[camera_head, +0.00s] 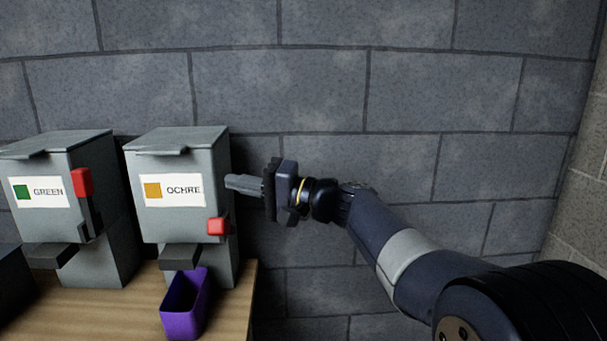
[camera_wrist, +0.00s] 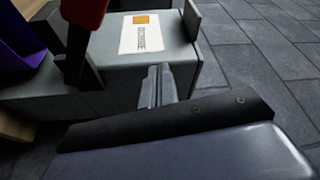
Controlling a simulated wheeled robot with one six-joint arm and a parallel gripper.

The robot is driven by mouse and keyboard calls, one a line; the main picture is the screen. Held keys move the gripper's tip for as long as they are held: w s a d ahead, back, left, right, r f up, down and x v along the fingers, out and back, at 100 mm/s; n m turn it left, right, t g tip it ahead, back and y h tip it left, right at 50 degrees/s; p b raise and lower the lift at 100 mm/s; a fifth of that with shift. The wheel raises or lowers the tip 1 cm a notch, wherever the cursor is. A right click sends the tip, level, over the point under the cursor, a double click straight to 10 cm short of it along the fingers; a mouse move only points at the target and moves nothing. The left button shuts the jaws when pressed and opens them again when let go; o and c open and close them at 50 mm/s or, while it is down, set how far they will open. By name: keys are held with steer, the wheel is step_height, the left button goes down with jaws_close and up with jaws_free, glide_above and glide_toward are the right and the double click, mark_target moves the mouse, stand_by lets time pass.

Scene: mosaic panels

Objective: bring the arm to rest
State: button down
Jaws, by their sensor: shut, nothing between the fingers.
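My gripper (camera_head: 232,183) is shut and empty. In the head view it points left, with its fingertips by the right side of the grey dispenser labelled OCHRE (camera_head: 180,145); I cannot tell whether they touch it. The wrist view shows the closed fingers (camera_wrist: 157,85) in front of the same grey box (camera_wrist: 185,60) with its ochre label. My arm reaches in from the lower right of the head view, bent at the wrist.
A dispenser labelled GREEN (camera_head: 70,150) stands to the left, its red handle raised. The OCHRE one's red handle (camera_head: 218,226) is low. A purple cup (camera_head: 184,305) sits below its spout on the wooden table (camera_head: 120,315). A block wall (camera_head: 300,90) is behind.

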steer(key=shift+w+r+m+h+p, duration=0.2)
steer(key=shift+w+m+h+p, duration=0.6)
steer(key=shift+p, duration=2.5)
steer(key=shift+w+f+m+y+p, duration=0.15)
steer(key=shift+w+m+y+p, duration=0.25)
steer(key=shift+m+p, duration=0.3)
steer(key=shift+f, duration=0.1)
